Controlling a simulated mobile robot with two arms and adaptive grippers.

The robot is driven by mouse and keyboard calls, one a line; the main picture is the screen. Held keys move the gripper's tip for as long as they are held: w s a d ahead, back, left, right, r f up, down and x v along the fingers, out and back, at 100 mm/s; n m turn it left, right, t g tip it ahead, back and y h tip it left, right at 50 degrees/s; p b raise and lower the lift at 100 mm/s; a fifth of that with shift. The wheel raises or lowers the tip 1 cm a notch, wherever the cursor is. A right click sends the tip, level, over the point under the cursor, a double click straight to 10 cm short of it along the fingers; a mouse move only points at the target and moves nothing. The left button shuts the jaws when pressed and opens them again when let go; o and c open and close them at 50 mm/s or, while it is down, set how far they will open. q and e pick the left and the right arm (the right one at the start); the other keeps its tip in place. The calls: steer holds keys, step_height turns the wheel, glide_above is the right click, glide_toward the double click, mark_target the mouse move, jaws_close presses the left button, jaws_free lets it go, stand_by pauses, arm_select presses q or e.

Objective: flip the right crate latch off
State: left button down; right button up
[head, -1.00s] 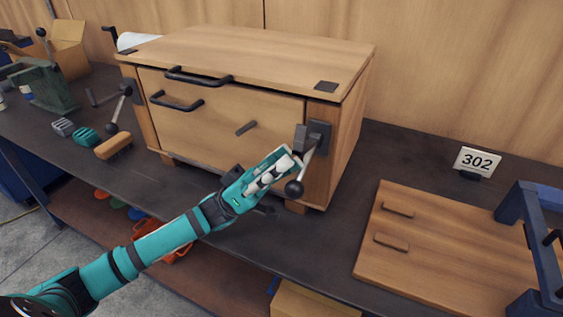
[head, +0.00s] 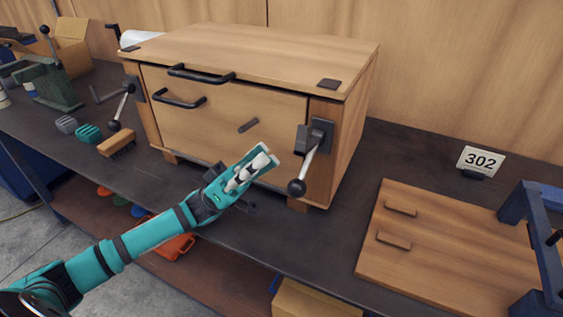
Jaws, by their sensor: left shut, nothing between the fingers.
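The wooden crate (head: 215,125) stands on the dark bench with its lid down. The right crate latch (head: 309,162) is on the crate's right front corner: a dark mount and a metal lever with a black ball knob, the lever slanting down to the left. The left crate latch (head: 123,107) is on the left front corner, its lever also hanging down. My left gripper (head: 266,158) is shut and empty, in front of the crate to the left of the right latch, with a visible gap to the lever. My right gripper is not in view.
A wooden board (head: 440,245) with two small handles and a blue frame (head: 535,240) lie to the right. A 302 sign (head: 480,160) stands behind them. A brush (head: 117,145) and small blocks (head: 88,132) lie left of the crate.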

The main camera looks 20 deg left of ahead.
arm_select(q)
steer(key=a, duration=0.8)
steer(key=shift+s+a, duration=0.25)
steer(key=shift+s, duration=0.2)
